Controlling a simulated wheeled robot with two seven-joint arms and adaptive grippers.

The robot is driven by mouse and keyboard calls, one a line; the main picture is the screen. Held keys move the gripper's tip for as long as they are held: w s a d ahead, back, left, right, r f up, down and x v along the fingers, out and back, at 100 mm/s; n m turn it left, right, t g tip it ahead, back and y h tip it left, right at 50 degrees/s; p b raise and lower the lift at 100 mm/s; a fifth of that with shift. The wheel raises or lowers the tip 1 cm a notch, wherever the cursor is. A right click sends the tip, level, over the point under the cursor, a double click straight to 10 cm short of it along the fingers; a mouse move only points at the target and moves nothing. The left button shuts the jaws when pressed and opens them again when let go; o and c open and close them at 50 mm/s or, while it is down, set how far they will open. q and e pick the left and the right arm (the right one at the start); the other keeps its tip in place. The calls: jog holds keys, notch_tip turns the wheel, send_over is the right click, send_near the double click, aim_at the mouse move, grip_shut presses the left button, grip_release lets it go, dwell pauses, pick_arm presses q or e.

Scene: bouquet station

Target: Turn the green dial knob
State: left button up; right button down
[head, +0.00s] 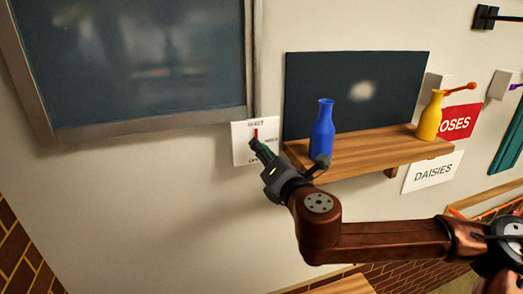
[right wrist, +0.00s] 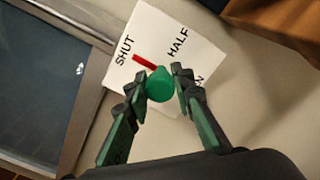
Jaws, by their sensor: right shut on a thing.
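The green dial knob (right wrist: 160,85) sits on a white label plate (right wrist: 196,40) on the wall, lettered SHUT, HALF and a third word partly hidden. Its red pointer (right wrist: 144,62) is directed toward SHUT, in the right wrist view. My right gripper (right wrist: 160,84) has its two fingers on either side of the knob, closed on it. In the head view the plate (head: 241,142) is below the window's right corner, and my right gripper (head: 256,148) covers most of the knob; the red pointer shows above the fingers. My left gripper is not in view.
A wooden shelf (head: 365,154) to the right of the plate holds a blue bottle (head: 322,130) and a yellow bottle (head: 429,118). A dark window (head: 130,55) is at the upper left. DAISIES (head: 432,173) and ROSES (head: 458,122) signs are at the right.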

jog(key=shift+f+m+b, duration=0.25)
jog(key=shift+m+b, duration=0.55)
jog(key=shift+b, duration=0.3)
jog(key=m+b, duration=0.3)
jog(key=shift+f+m+b, duration=0.1)
jog(key=shift+m+b, duration=0.2)
jog(key=m+b, duration=0.3)
jog(key=shift+m, duration=0.4)
jog(key=m+b, duration=0.3)
jog(key=m, duration=0.1)
jog(key=shift+m+t, duration=0.3)
jog(key=shift+t, duration=0.1)
jog(key=shift+m+h+b, duration=0.3)
jog(key=shift+m+b, duration=1)
jog(key=shift+m, duration=1)
